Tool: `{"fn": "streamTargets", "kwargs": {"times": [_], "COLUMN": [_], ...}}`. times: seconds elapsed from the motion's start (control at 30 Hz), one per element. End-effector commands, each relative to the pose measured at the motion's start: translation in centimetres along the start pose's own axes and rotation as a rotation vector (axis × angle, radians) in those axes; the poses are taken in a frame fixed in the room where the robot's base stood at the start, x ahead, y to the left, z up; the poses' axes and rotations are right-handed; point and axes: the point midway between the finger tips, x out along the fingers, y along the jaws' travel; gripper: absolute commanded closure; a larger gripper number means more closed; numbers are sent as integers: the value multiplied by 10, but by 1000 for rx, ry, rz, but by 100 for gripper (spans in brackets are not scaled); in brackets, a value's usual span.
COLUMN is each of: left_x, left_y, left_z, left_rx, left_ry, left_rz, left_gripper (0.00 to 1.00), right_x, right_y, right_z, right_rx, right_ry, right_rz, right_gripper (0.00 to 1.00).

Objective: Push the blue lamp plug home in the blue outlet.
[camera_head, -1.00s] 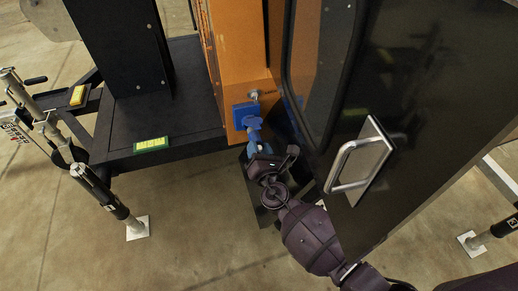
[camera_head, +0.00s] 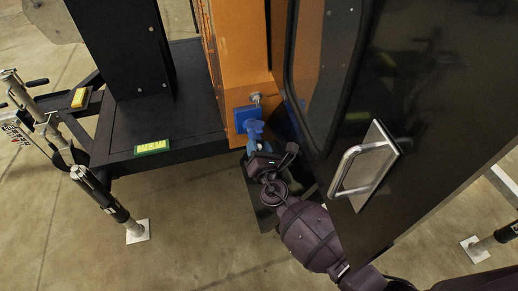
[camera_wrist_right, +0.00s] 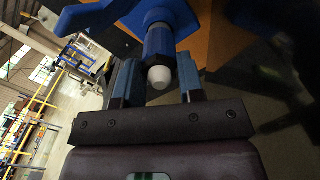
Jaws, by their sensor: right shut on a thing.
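The blue outlet (camera_head: 247,116) is a square box on the lower front of the orange panel. The blue lamp plug (camera_head: 254,129) is at its front face, pointing into it. The gap between plug and outlet is too small to judge. My right gripper (camera_head: 258,147) is shut on the plug from the near side. In the right wrist view the plug's blue body and pale rear end (camera_wrist_right: 158,76) show between the two fingers of my right gripper (camera_wrist_right: 159,82). The mating face is hidden there. My left gripper is out of view.
A large dark door with a metal handle (camera_head: 362,163) stands open close to the right of my right arm. The orange panel (camera_head: 238,50) rises behind the outlet. A black base plate (camera_head: 185,110) lies to the left.

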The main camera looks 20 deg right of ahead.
Motion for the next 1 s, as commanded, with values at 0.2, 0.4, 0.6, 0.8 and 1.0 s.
{"fn": "streamTargets", "kwargs": {"times": [0.2,0.4,0.6,0.8,1.0], "left_x": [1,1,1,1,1], "left_y": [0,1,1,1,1], "left_z": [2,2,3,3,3], "left_rx": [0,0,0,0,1], "left_ry": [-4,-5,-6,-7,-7], "left_rz": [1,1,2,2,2], "left_gripper": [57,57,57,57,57], "right_x": [4,8,12,12,11], "right_y": [-1,-1,-1,-1,-1], "right_z": [-1,-1,-1,-1,-1], "right_rx": [-1,-1,-1,-1,-1], "right_ry": [1,1,1,1,1], "right_rz": [0,0,0,-1,-1], "right_gripper": [97,97,97,46,35]}}
